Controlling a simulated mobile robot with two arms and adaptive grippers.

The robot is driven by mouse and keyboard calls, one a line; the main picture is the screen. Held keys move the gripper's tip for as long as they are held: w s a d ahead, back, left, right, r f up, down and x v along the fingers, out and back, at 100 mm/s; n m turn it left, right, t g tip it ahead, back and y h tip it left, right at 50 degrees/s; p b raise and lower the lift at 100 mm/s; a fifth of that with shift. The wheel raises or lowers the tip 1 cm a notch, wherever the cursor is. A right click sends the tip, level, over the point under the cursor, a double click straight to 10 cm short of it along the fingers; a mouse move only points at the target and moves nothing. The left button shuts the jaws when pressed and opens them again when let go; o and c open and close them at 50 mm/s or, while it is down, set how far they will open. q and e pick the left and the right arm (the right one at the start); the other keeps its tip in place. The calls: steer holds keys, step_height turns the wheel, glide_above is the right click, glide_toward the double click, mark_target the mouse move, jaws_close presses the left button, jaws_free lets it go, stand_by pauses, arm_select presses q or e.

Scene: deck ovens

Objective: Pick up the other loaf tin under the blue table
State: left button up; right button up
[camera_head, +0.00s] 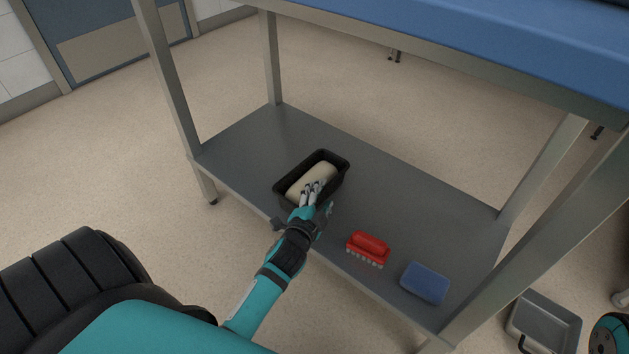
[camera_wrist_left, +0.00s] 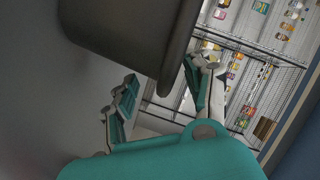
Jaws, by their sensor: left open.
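A black loaf tin (camera_head: 339,160) with pale dough (camera_head: 312,181) in it sits on the grey lower shelf under the blue table (camera_head: 480,45). My left gripper (camera_head: 314,190) is at the tin's near end, with its fingers over the dough and the near rim. In the left wrist view the tin's dark wall (camera_wrist_left: 140,35) fills the upper part, and its lower corner reaches between the parted fingers of the open left gripper (camera_wrist_left: 165,95). Whether the fingers touch the tin is unclear. My right gripper is not seen.
A red brush (camera_head: 369,246) and a blue sponge-like block (camera_head: 425,283) lie on the shelf (camera_head: 395,190), right of the tin. Metal table legs (camera_head: 172,85) stand at the corners. A grey container (camera_head: 545,322) is at the lower right. The shelf behind the tin is clear.

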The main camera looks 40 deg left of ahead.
arm_select(q)
steer(key=shift+s+r, duration=0.1)
steer(key=shift+c, duration=0.9)
jaws_close()
steer(key=shift+s, duration=0.1)
steer(key=shift+f, duration=0.2)
steer(key=shift+r, duration=0.1)
